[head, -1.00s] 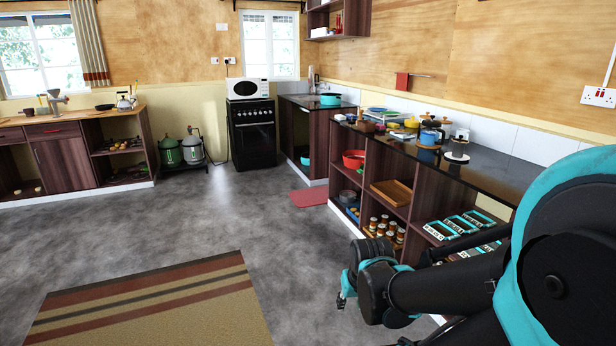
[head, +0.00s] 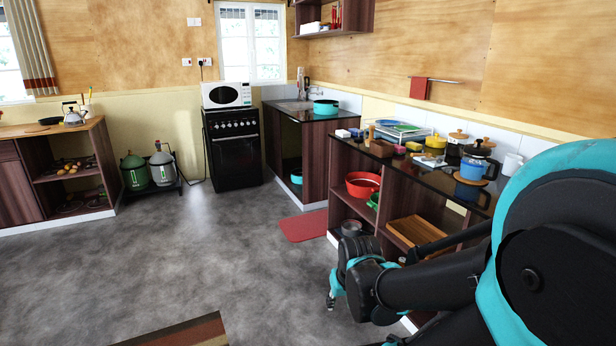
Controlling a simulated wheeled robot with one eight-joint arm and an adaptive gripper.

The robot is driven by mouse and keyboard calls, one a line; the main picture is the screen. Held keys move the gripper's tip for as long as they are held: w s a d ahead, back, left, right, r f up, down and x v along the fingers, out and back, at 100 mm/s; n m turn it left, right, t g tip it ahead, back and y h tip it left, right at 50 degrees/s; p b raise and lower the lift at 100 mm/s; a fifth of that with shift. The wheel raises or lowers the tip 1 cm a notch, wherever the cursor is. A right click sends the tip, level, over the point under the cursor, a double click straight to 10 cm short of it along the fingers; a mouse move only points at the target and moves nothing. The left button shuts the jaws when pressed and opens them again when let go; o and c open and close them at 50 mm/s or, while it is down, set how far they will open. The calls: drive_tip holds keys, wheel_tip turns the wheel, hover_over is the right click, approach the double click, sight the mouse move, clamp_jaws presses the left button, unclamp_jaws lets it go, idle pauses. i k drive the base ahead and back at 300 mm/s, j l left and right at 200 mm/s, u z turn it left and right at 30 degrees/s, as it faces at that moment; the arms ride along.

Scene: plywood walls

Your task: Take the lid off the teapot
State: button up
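I cannot tell for sure which vessel is the teapot. A silver kettle-like pot (head: 73,117) with a dark handle stands on the far left counter; its lid is too small to make out. On the right counter, a dark pot (head: 479,153) with an orange-brown lid and a side handle stands behind a blue vessel (head: 472,168). My gripper (head: 334,290) hangs low in front of the right counter, well away from both pots. It seems to hold nothing, but its fingers are too small and partly hidden to judge. My arm covers the right counter's near end.
Shelves below hold a red bowl (head: 362,184) and a wooden tray (head: 415,231). Grey floor (head: 210,250) is open ahead, with a red mat (head: 304,226) and a striped rug (head: 185,334).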

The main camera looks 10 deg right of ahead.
sight(486, 151)
drive_tip(key=i+z, duration=0.35)
drive_tip(key=i+j+z, duration=0.55)
drive_tip(key=i+z, duration=0.15)
drive_tip(key=i, duration=0.1)
